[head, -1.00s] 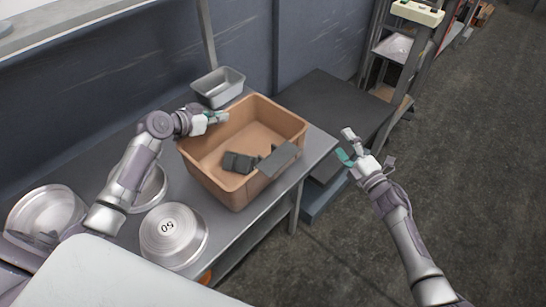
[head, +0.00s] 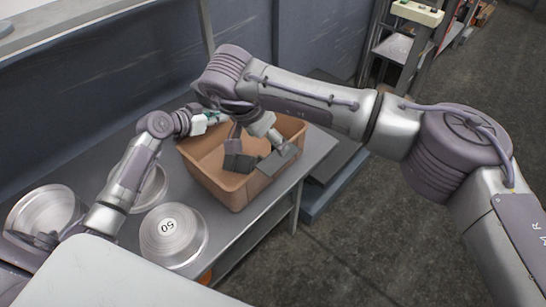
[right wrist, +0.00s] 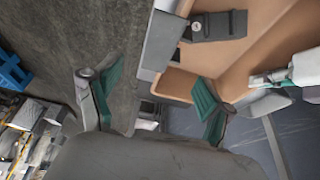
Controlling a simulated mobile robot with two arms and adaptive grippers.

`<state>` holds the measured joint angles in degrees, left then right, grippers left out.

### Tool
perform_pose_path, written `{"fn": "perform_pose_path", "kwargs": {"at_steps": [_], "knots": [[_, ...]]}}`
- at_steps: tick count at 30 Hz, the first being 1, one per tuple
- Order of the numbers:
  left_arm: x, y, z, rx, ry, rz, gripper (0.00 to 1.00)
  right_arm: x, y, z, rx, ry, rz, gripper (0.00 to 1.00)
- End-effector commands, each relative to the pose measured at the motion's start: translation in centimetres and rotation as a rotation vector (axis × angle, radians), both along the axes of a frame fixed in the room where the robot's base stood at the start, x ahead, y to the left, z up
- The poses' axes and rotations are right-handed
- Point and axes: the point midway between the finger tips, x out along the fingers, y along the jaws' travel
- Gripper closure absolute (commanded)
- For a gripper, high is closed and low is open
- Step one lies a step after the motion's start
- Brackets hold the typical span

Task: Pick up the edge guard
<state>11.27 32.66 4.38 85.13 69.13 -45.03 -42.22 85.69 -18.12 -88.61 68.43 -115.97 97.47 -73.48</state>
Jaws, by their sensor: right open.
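The edge guard appears to be the flat grey plate (head: 278,160) on the near right rim of the orange-brown bin (head: 237,196); it also shows in the right wrist view (right wrist: 163,42). My right gripper (head: 275,140) is above that rim, close to the plate. In the right wrist view its teal-padded fingers (right wrist: 157,95) are wide apart, with the plate beyond the gap, not held. My left gripper (head: 213,117) is at the bin's far left rim; whether its fingers grip the rim is unclear.
A dark bracket-like part (head: 237,162) lies inside the bin, partly hidden by my right arm. Round metal pans (head: 173,235) stand on the grey table (head: 262,222) left of the bin. A dark low platform (head: 335,180) is to the right.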

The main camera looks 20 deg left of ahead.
Motion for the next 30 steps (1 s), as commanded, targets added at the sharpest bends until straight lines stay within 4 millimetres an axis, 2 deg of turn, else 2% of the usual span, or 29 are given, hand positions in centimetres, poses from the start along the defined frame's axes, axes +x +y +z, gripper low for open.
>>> {"fn": "perform_pose_path", "kwargs": {"at_steps": [9, 16, 24, 30], "knots": [[0.0, 0.0, -0.1, 0.002, 0.003, -0.001, 1.0, 1.9, -0.8, -4.8, -0.01, -0.005, 0.001, 0.19], [-0.1, 0.0, -0.1, 0.002, 0.003, -0.001, 1.0, 2.5, -1.0, -6.4, -0.008, -0.005, 0.0, 0.19], [-0.1, 0.0, -0.1, 0.002, 0.003, -0.001, 1.0, 3.8, -1.4, -10.0, -0.006, -0.003, -0.001, 0.19], [-0.1, 0.0, -0.1, 0.002, 0.002, -0.002, 1.0, 4.1, -1.5, -10.6, -0.007, -0.006, 0.003, 0.19]]}}
